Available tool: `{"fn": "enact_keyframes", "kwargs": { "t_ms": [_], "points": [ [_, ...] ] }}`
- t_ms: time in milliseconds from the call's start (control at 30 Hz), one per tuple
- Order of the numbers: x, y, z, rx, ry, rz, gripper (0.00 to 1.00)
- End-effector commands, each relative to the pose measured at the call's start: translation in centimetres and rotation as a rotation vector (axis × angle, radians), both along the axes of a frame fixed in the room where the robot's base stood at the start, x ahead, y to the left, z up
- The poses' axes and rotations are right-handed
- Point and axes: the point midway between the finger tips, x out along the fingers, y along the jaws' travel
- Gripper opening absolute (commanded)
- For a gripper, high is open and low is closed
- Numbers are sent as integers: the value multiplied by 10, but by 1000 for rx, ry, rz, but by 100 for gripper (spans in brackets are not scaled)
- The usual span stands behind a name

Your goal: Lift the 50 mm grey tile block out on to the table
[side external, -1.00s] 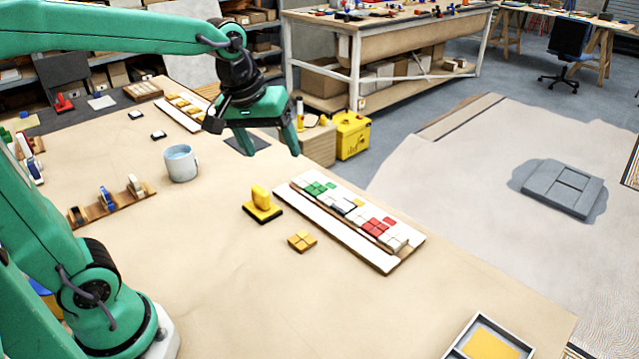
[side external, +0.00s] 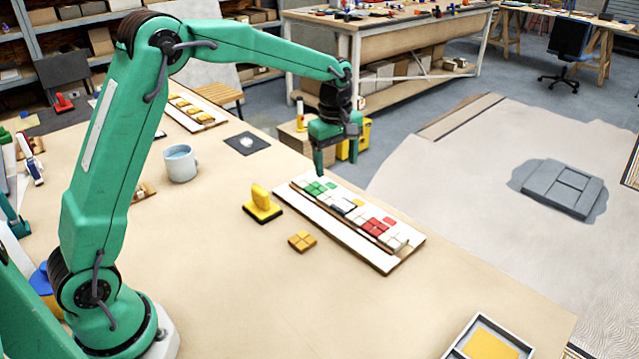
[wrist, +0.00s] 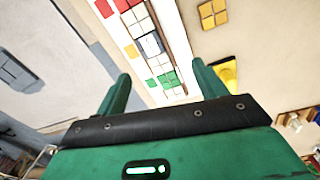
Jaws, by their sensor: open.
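The grey tile block (side external: 342,205) appears to be the pale grey piece with a dark edge near the middle of the mosaic panel (side external: 338,232). It also shows in the wrist view (wrist: 150,45), between the red and green tiles. My gripper (side external: 333,168) is open and empty, above the panel's far end by the green tiles (side external: 314,188). In the wrist view its two fingers (wrist: 160,72) stand apart, with the grey block beyond them. The block's sides are mostly hidden by its neighbours.
Red tiles (side external: 376,227) and white tiles (side external: 397,240) fill the panel's near end. A yellow-handled tool (side external: 262,200) and an orange tile block (side external: 302,241) lie left of the panel. A white mug (side external: 180,164) stands farther left. The front table is clear, with a tray (side external: 519,345) at its edge.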

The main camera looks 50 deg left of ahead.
Motion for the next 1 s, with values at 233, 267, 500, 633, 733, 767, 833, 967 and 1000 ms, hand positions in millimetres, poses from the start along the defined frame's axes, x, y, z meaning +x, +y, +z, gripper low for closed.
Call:
{"fn": "enact_keyframes", "kwargs": {
  "t_ms": [233,267,500,633,733,767,833,967,1000],
  "points": [
    [26,1,-41,-6,51,158,71],
    [28,1,-44,-7,54,170,71],
    [33,1,-54,-8,66,211,71],
    [33,1,-55,-8,66,211,71],
    [33,1,-61,-8,66,210,71],
    [33,1,-63,-8,66,210,71],
    [33,1,-69,-8,66,210,71],
    [33,1,-78,-8,66,209,71],
    [33,1,-79,-8,66,209,71]
  ]
}}
